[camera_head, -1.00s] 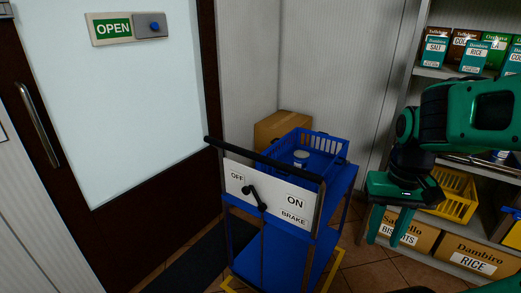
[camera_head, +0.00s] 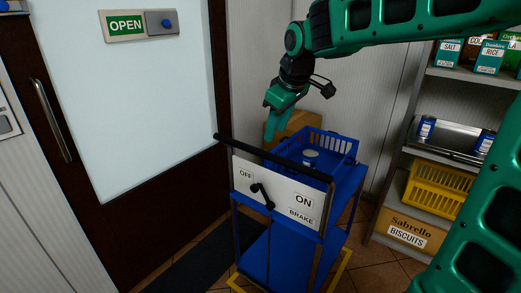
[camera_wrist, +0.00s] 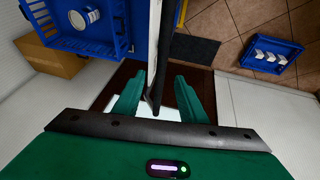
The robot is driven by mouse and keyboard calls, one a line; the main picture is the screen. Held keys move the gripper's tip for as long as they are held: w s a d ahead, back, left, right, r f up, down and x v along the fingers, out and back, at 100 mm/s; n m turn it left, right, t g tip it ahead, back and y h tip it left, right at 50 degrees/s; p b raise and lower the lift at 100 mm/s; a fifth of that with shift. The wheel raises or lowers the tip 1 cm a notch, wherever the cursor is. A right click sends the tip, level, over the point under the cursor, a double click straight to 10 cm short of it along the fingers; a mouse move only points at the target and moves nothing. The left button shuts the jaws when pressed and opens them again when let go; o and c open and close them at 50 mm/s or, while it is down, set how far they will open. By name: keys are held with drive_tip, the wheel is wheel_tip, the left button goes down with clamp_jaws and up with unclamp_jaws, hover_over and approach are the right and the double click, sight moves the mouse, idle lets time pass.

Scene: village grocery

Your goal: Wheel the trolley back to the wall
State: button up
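The blue trolley (camera_head: 290,255) stands in front of the door, with a black push handle (camera_head: 272,158) along its top edge. Its white brake panel (camera_head: 280,190) reads OFF, ON and BRAKE, and the black lever (camera_head: 262,196) points up-left toward OFF. A blue basket (camera_head: 338,145) with a can (camera_head: 310,157) sits on its top. My gripper (camera_head: 270,125) is above the handle, fingers pointing down. In the wrist view my gripper (camera_wrist: 160,95) is open, and the dark handle (camera_wrist: 160,70) appears between its fingers, apparently below them. I cannot tell if they touch.
A cardboard box (camera_head: 296,124) stands behind the trolley by the wall. Yellow floor lines (camera_head: 342,272) show around the trolley's base. A dark mat (camera_head: 195,262) lies before the door (camera_head: 150,90). Shelves (camera_head: 440,75) stand right. A blue crate (camera_wrist: 270,52) shows in the wrist view.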

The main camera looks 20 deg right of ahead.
sight(261, 151)
drive_tip(key=shift+n, duration=0.3)
drive_tip(key=x, duration=0.3)
drive_tip(key=a+x, duration=0.1)
drive_tip(key=x, duration=0.3)
drive_tip(key=w+x, duration=0.1)
drive_tip(key=x, duration=0.2)
drive_tip(key=shift+w+a, duration=0.2)
drive_tip(key=shift+a, duration=0.1)
